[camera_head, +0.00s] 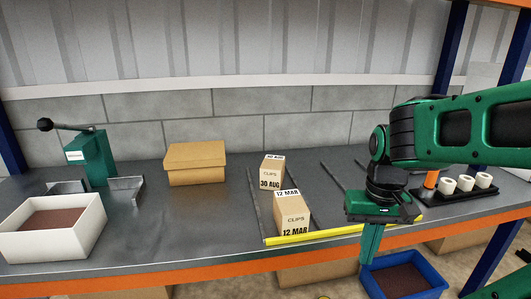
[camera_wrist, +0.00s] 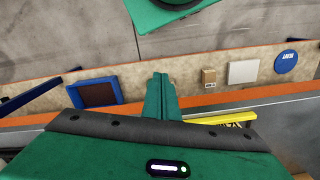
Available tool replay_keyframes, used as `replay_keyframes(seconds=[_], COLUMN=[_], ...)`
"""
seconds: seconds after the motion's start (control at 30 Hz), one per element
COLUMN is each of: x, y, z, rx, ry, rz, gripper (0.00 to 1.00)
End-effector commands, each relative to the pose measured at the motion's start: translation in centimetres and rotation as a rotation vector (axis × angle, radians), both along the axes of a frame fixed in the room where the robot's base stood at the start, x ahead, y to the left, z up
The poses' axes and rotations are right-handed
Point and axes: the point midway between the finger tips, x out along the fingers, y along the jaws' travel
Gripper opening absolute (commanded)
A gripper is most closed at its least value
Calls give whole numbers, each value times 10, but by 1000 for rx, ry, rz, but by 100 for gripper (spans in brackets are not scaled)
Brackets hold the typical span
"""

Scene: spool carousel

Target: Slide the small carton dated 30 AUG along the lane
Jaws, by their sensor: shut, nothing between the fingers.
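The small carton dated 30 AUG (camera_head: 272,172) stands upright in a lane on the grey bench, between two thin dark rails (camera_head: 256,202). A second carton, dated 12 MAR (camera_head: 291,215), stands in front of it in the same lane, near the yellow strip (camera_head: 315,235) across the lane's front. My gripper (camera_head: 368,254) points down at the bench's front edge, right of both cartons and apart from them. Its fingers are shut together and empty; they also show in the wrist view (camera_wrist: 160,95). Neither date label is readable in the wrist view.
A lidded cardboard box (camera_head: 196,162) stands left of the lane. A green press (camera_head: 92,155) and white bin (camera_head: 52,228) are farther left. A dark rack with white spools (camera_head: 465,183) is at right. A blue bin (camera_head: 405,277) sits below the bench.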

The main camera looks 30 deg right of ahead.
Motion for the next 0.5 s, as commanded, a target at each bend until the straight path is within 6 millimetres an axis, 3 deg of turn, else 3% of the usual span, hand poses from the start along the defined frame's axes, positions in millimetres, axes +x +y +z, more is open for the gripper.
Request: replay_keyframes(seconds=[0.27,0.33,0.43,0.5], x=[0,-7,13,37], y=[0,-1,-5,-10], z=[0,8,20,33], rx=[0,1,5,10], ry=[0,-16,-19,-23], rz=[0,2,7,12], gripper=[0,0,0,0])
